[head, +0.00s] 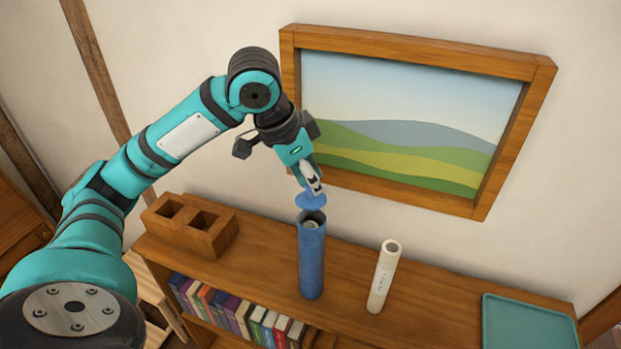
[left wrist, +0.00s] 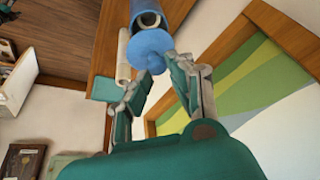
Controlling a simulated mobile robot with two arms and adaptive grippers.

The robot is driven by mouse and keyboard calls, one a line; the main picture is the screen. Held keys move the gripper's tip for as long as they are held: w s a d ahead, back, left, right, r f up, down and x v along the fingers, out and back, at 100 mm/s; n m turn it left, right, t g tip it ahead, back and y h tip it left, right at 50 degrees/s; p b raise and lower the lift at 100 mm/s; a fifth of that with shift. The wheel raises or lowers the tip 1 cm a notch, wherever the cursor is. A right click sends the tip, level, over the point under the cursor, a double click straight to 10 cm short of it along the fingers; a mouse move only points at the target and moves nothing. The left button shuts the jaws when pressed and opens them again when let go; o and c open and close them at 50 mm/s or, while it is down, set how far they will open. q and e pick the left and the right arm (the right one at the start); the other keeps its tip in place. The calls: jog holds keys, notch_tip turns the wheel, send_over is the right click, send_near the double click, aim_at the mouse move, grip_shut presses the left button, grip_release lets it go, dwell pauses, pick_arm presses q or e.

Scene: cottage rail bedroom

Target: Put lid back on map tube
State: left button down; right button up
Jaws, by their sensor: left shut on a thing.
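The blue map tube (head: 312,262) stands upright on the wooden shelf top, its open end (head: 311,218) facing up. My left gripper (head: 312,188) is shut on the blue lid (head: 310,201) and holds it just above the tube's mouth, with a small gap seen between them. In the left wrist view the lid (left wrist: 150,50) sits between the fingertips, and the tube (left wrist: 162,8) with its open mouth shows beyond it, partly covered by the lid. My right gripper is not in view.
A white tube (head: 383,276) stands upright to the right of the blue tube. A wooden block with square compartments (head: 205,240) is at the left, and a teal tray (head: 528,325) at the right. A framed landscape picture (head: 410,120) hangs on the wall behind. Books (head: 238,315) fill the shelf below.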

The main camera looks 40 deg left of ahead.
aim_at(310, 194)
pick_arm(q)
jog(key=shift+w+d+r+t+y, duration=0.1)
jog(key=shift+d+r+t+y, duration=0.2)
jog(key=shift+r+t+y, duration=0.4)
jog(key=shift+f, duration=0.3)
jog(key=shift+s+f+b, duration=0.2)
jog(key=shift+f+b, duration=0.2)
jog(key=shift+a+f+b, duration=0.15)
jog(key=shift+f+b, duration=0.45)
jog(key=shift+f, duration=1.4)
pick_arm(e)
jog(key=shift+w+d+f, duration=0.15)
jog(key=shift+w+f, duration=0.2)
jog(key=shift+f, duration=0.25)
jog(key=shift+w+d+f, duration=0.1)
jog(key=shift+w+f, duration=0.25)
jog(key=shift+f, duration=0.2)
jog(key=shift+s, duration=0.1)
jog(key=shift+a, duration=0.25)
pick_arm(q)
jog(key=shift+p, duration=0.3)
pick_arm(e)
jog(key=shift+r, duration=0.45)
